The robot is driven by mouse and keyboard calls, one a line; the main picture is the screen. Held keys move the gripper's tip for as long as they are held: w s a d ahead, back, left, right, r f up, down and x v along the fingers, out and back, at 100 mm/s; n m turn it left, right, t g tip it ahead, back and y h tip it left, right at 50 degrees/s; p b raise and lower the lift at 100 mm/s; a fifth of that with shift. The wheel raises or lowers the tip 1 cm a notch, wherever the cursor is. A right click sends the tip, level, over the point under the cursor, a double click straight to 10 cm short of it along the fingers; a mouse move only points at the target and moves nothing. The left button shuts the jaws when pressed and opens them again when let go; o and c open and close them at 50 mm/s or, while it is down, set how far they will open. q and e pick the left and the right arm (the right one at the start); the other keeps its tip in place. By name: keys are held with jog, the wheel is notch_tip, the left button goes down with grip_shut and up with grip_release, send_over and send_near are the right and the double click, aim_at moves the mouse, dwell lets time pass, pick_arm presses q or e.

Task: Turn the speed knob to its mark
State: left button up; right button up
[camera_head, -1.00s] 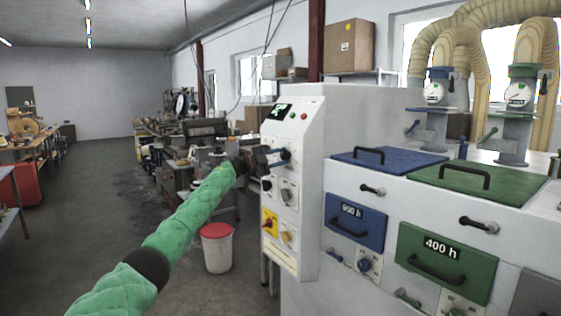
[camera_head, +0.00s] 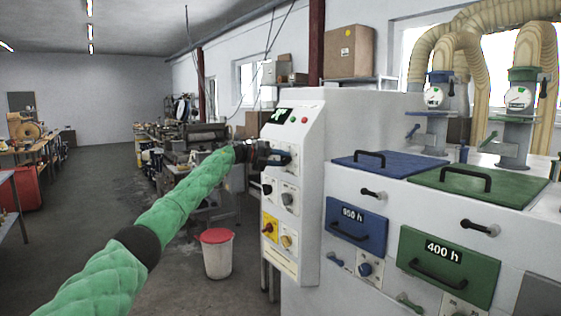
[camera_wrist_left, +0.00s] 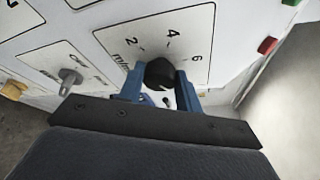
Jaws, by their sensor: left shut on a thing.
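The speed knob (camera_wrist_left: 159,73) is a black round knob on a white plate marked 2, 4, 6 in the left wrist view. My left gripper (camera_wrist_left: 162,84) has its two blue fingers on either side of the knob and is shut on it. In the head view my left gripper (camera_head: 273,156) is at the upper part of the white control panel (camera_head: 309,150), hiding most of the knob. The target mark cannot be made out. My right gripper is not in view.
Below are a grey switch (camera_head: 287,199), a yellow plate with a red knob (camera_head: 269,228) and other knobs. The white machine with blue (camera_head: 356,222) and green (camera_head: 447,266) drawers stands right. A bin (camera_head: 217,256) is on the floor.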

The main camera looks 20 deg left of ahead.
pick_arm(q)
jog(key=shift+m+y, duration=0.7)
jog(key=shift+m, duration=0.4)
jog(key=m, duration=0.1)
jog(key=m+y+b, duration=0.1)
jog(key=shift+s+d+m+t, duration=0.15)
jog(key=shift+m+t, duration=0.15)
jog(key=shift+m+t+y+b, duration=0.3)
jog(key=shift+m+y+b, duration=0.05)
jog(key=shift+m+y, duration=0.5)
jog(key=shift+s+d+m+t+y+b, duration=0.15)
jog(key=shift+m+t+y+b, duration=0.2)
jog(key=shift+m, duration=0.3)
jog(key=shift+m+y, duration=0.3)
jog(key=shift+m, duration=0.2)
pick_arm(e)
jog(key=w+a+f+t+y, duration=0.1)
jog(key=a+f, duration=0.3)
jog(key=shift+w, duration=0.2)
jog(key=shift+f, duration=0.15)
pick_arm(q)
jog(key=o, duration=1)
jog(key=shift+r, duration=0.1)
